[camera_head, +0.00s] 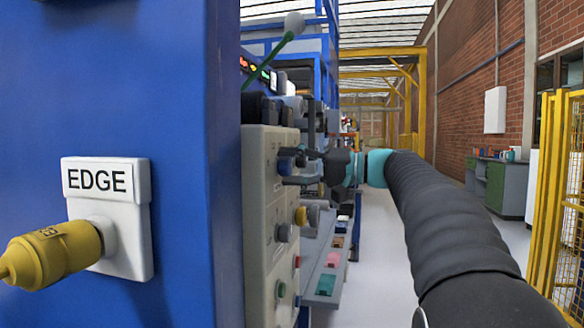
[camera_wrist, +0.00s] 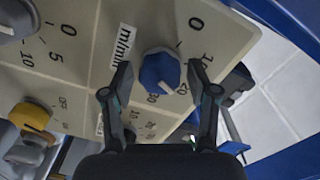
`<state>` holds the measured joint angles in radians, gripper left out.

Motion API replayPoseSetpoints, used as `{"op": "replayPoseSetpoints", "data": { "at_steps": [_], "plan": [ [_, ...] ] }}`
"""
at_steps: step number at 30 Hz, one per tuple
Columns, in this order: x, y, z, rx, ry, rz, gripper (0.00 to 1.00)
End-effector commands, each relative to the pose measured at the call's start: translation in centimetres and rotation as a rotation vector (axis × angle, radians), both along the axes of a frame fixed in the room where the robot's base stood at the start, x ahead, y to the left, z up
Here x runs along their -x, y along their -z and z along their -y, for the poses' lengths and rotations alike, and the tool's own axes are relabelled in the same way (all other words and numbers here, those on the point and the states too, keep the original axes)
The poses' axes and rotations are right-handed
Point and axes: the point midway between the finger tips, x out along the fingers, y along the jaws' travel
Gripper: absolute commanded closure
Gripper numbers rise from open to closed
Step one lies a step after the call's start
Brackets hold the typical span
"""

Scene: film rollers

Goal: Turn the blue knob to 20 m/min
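The blue knob (camera_wrist: 160,73) sits on a pale panel (camera_wrist: 95,60) in the wrist view, beside a "m/min" label and a scale marked 0, 10, 20 and 30. Which mark its pointer faces is hard to tell. My gripper (camera_wrist: 161,78) is open, with one finger on each side of the knob and visible gaps between. In the head view my gripper (camera_head: 291,167) reaches the panel's side from the right, level with the knob, which is mostly hidden there behind the fingers.
A yellow knob (camera_wrist: 30,116) and a grey knob (camera_wrist: 18,18) sit on the same panel. In the head view a blue machine wall (camera_head: 180,60) with an EDGE-labelled yellow plug (camera_head: 50,255) stands at left. A yellow fence (camera_head: 560,200) stands at right, with clear floor between.

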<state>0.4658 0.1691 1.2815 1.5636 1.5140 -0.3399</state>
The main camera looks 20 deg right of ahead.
Motion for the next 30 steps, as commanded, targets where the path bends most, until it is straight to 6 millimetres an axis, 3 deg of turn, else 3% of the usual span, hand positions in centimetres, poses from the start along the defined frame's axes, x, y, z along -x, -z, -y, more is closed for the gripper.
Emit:
{"op": "replayPoseSetpoints", "data": {
  "at_steps": [13,30],
  "plan": [
    [0.4,0.0,0.9,0.0,0.003,0.001,0.32],
    [5.3,0.0,9.4,0.0,0.003,0.0,0.32]
  ]
}}
